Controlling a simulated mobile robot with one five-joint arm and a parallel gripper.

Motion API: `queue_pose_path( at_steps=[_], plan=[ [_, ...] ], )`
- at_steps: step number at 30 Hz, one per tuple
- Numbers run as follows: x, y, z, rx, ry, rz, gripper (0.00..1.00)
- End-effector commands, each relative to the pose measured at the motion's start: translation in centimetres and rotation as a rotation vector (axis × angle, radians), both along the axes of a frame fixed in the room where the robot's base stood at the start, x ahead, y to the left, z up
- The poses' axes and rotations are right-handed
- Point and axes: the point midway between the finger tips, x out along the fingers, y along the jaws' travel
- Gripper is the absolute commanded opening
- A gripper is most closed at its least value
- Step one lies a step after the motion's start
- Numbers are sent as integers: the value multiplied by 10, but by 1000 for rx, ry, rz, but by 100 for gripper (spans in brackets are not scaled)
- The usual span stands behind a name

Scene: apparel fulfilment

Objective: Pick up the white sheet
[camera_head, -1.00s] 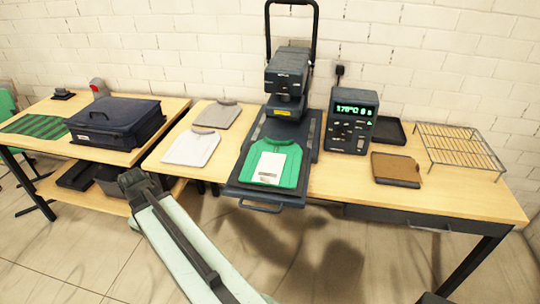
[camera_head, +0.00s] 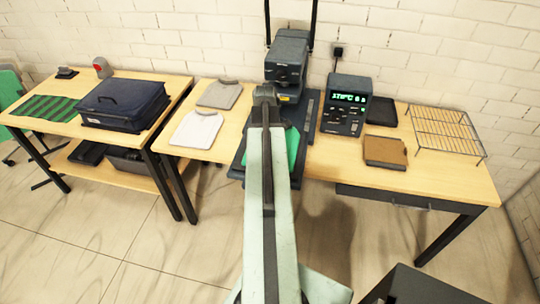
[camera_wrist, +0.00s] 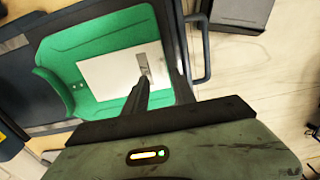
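The white sheet (camera_wrist: 105,78) lies flat on the green shirt (camera_wrist: 88,40) in the wrist view. The shirt lies on the dark lower plate of the heat press and also shows in the head view (camera_head: 292,148). My arm hides the sheet in the head view. My gripper (camera_wrist: 143,80) reaches over the right part of the sheet in the wrist view. Only one dark finger shape shows, so I cannot tell its opening or whether it touches the sheet. A small grey patch shows at its tip.
The press head (camera_head: 287,62) stands just behind the plate. The control box (camera_head: 345,105) is to its right, with a brown pad (camera_head: 385,152) and wire rack (camera_head: 445,133) beyond. Two folded shirts, grey (camera_head: 219,94) and white (camera_head: 196,129), lie left.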

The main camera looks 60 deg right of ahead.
Motion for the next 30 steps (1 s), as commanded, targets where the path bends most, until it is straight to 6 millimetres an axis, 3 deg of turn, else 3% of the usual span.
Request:
queue_pose_path(
  at_steps=[5, 13, 21, 25, 30],
  plan=[
    [0, 1, -8, 0, 0, 0, 32],
    [-1, 6, -52, 0, 0, -1, 32],
    [-1, 5, -51, 0, 0, -2, 32],
    [-1, 5, -51, 0, 0, -2, 0],
    [-1, 5, -51, 0, 0, -2, 0]
  ],
)
